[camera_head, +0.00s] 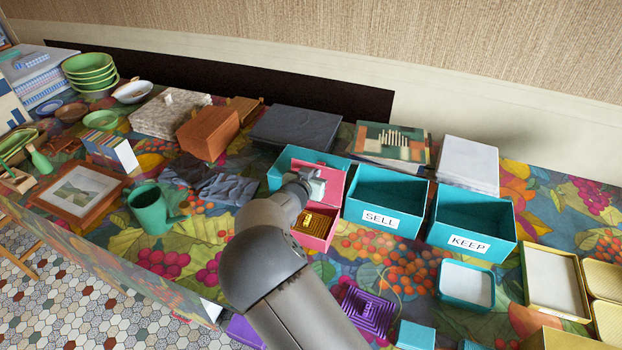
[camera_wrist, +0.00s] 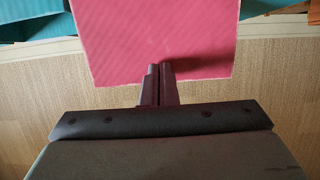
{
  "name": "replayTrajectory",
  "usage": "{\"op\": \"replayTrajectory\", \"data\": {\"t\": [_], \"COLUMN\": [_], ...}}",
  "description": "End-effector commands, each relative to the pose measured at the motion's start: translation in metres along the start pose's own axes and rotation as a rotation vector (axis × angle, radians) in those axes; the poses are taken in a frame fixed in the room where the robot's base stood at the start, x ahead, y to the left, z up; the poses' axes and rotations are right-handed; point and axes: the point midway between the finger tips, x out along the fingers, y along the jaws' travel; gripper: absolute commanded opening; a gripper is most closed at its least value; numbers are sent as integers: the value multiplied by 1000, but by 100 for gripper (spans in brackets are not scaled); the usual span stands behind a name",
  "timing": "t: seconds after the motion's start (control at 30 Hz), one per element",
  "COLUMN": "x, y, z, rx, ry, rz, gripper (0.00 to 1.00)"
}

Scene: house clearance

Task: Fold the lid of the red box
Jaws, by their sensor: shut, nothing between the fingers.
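The red box (camera_head: 314,240) looks pinkish-red and sits on the patterned table in front of a teal box. Its lid (camera_head: 331,180) stands up at the box's back side, open. A yellow patterned item (camera_head: 308,222) lies inside the box. My gripper (camera_head: 314,184) is at the raised lid, and my wrist hides part of the box. In the wrist view the lid (camera_wrist: 150,35) is a flat pink panel filling the upper middle. My shut fingertips (camera_wrist: 158,70) overlap its lower edge, with nothing between them. I cannot tell whether they touch it.
A teal box (camera_head: 285,165) stands right behind. The teal SELL box (camera_head: 386,192) and KEEP box (camera_head: 474,215) stand to the right. A green mug (camera_head: 148,208) and dark crumpled cloth (camera_head: 225,188) are to the left. A purple item (camera_head: 368,311) lies in front. The wall runs behind the table.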

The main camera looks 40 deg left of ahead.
Motion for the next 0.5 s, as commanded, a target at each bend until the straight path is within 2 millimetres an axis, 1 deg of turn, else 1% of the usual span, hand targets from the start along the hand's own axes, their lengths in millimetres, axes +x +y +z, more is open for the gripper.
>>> {"op": "replayTrajectory", "data": {"t": [0.17,0.27,0.5], "x": [0,-3,-19], "y": [0,0,0], "z": [1,-3,-26], "rx": [0,1,2], "ry": [0,0,-1], "rz": [-1,-1,0], "gripper": [0,0,0]}}
